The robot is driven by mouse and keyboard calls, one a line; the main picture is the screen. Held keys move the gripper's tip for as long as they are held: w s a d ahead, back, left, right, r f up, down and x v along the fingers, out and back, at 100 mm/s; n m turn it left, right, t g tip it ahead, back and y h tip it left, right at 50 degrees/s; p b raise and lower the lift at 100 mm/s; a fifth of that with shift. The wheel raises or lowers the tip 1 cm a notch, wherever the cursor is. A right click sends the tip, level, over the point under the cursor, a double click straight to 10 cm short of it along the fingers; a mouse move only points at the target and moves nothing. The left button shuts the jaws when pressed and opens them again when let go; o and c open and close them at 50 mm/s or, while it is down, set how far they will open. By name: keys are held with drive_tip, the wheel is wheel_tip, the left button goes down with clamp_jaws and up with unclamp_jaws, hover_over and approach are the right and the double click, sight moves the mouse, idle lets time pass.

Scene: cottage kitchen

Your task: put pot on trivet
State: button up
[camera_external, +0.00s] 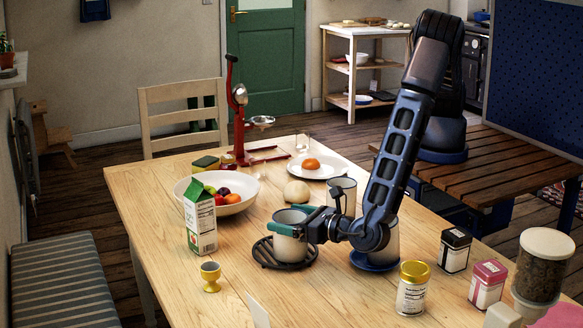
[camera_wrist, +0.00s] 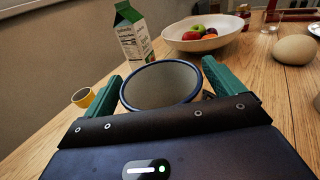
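The pot (camera_external: 289,247) is white with a blue rim and stands upright over the dark round trivet (camera_external: 263,256). It looks set down on the trivet, but a very small gap beneath it cannot be ruled out. My gripper (camera_external: 294,219) reaches in low from the right, with one green finger on each side of the pot. In the wrist view the pot (camera_wrist: 160,88) fills the space between the fingertips (camera_wrist: 162,72). The fingers lie close along its sides; whether they press on it is unclear.
A metal mug (camera_external: 342,194) and a blue plate (camera_external: 372,264) bearing another vessel are right. Jars stand front right. The front left table is mostly clear.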

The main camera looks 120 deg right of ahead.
drive_tip(key=shift+o, duration=0.3)
drive_tip(key=shift+r, duration=0.15)
drive_tip(key=v, duration=0.8)
drive_tip(key=s+d+r+m+g+y, duration=0.35)
drive_tip(key=s+d+r+m, duration=0.25)
drive_tip(key=d+r, duration=0.6)
drive_tip(key=s+d+r+m+g+y, duration=0.2)
drive_tip(key=s+d+r+m+g, duration=0.4)
drive_tip(key=d+r, duration=0.6)
drive_tip(key=s+d+r+m+y, duration=0.3)
drive_tip(key=s+d+r, duration=0.1)
drive_tip(key=s, duration=0.4)
drive_tip(key=s+d+r+m+y, duration=0.2)
drive_tip(key=s+d+r+m, duration=0.1)
drive_tip(key=s, duration=0.5)
drive_tip(key=s+r+m+t+y, duration=0.2)
drive_tip(key=s+m+t+y, duration=0.2)
drive_tip(key=s, duration=1)
drive_tip(key=shift+s+d+r+m+t, duration=0.25)
drive_tip(key=shift+s+d+m+t, duration=0.15)
drive_tip(key=shift+m, duration=0.9)
